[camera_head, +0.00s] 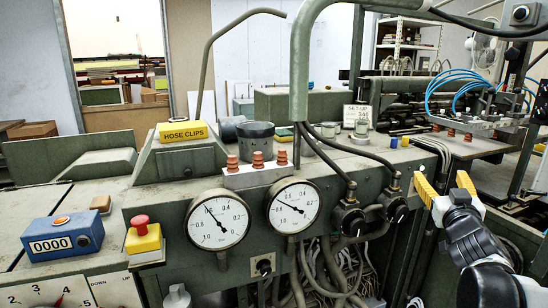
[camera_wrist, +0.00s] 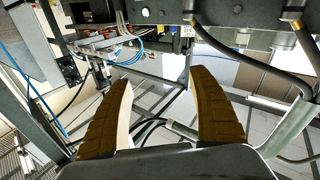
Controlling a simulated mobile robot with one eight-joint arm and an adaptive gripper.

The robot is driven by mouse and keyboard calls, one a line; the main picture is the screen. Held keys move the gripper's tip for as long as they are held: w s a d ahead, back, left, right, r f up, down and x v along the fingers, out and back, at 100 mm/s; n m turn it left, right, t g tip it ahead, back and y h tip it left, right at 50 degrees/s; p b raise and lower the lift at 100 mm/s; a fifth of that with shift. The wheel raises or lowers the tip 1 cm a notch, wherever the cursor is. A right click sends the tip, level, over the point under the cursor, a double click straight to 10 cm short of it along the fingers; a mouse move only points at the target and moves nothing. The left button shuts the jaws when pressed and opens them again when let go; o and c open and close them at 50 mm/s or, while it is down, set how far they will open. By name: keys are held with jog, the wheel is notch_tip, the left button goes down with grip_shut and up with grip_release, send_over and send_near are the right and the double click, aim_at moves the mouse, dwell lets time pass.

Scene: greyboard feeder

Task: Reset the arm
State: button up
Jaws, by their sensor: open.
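My gripper (camera_head: 445,188) is at the right of the head view, in front of the machine's front panel, with its two yellow fingers pointing up and spread apart. It is open and nothing shows between the fingers. My dark and white arm comes in from the lower right corner. In the wrist view my gripper (camera_wrist: 165,105) shows two brown-looking ribbed fingers with a wide empty gap. The machine and room appear upside down or strongly tilted behind them.
The green machine (camera_head: 200,262) carries two round gauges (camera_head: 218,220), a red emergency button (camera_head: 140,222), a blue counter box (camera_head: 62,235) and a yellow hose clips box (camera_head: 183,133). Black hoses (camera_head: 325,158) and knobs lie left of my gripper. Blue tubes (camera_head: 455,85) hang behind it.

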jog(key=s+a+f+g+y, duration=0.2)
jog(key=s+a+f+g, duration=0.3)
jog(key=s+a+f, duration=0.4)
jog(key=s+a+f+n+g+y, duration=0.1)
jog(key=s+a+f+g+y, duration=0.2)
jog(key=s+a+f+g, duration=0.3)
jog(key=s+a+f, duration=0.2)
jog(key=s+a, duration=0.1)
jog(key=s, duration=0.2)
jog(key=s+a+f, duration=0.2)
jog(key=s+a, duration=0.1)
jog(key=s, duration=0.2)
jog(key=shift+s+a+f+n, duration=0.25)
jog(key=shift+s+a+n, duration=0.05)
jog(key=shift+s+a, duration=0.1)
dwell(1.0)
